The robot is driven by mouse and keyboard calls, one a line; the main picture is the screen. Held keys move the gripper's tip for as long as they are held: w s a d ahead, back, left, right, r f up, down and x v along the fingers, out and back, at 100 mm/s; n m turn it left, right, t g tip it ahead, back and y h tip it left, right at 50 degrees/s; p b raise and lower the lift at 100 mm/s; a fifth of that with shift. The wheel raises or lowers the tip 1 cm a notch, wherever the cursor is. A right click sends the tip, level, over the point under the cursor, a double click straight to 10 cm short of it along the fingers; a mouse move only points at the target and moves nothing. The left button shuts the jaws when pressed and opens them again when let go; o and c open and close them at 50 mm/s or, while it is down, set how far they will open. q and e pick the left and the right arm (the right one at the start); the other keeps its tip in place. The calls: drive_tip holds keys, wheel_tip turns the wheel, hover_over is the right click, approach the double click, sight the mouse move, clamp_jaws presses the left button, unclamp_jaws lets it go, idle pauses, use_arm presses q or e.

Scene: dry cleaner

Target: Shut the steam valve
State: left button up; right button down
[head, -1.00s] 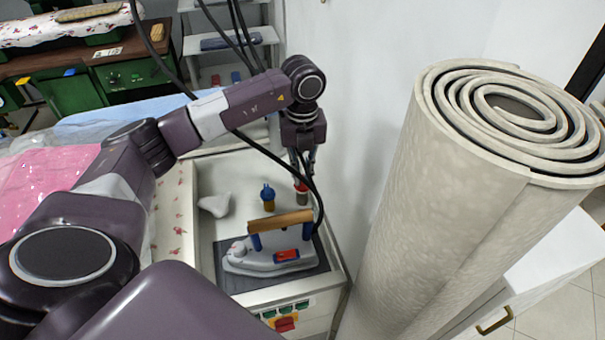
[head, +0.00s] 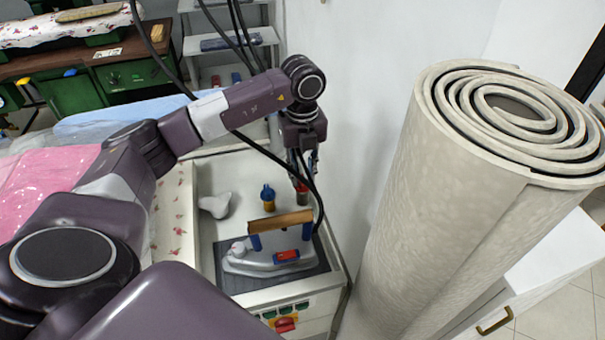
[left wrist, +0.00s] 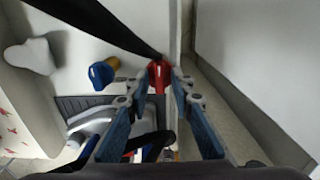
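Two small valves stand on the white cabinet top behind the iron. One has a red handle (head: 302,188), which also shows in the left wrist view (left wrist: 158,75). The other has a blue handle (head: 267,192) on a brass-coloured body and also shows in the left wrist view (left wrist: 101,74). I cannot tell from labels which is the steam valve. My left gripper (head: 306,172) points down at the red-handled valve. In the left wrist view its fingers (left wrist: 160,80) are apart, with the red handle between their tips; contact is unclear. My right gripper is out of view.
A steam iron (head: 268,262) with a wooden handle rests on a dark mat just in front of the valves. Black hoses hang past my left wrist. A wall stands close on the right, with a large rolled carpet (head: 400,230) nearby. A white lump (head: 215,204) lies left.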

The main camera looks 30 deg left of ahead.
sight(302, 179)
use_arm(q)
drive_tip(key=shift+o, duration=0.3)
wheel_tip(302, 179, up, 12)
idle(0.4)
drive_tip(key=shift+f, duration=0.1)
idle(0.4)
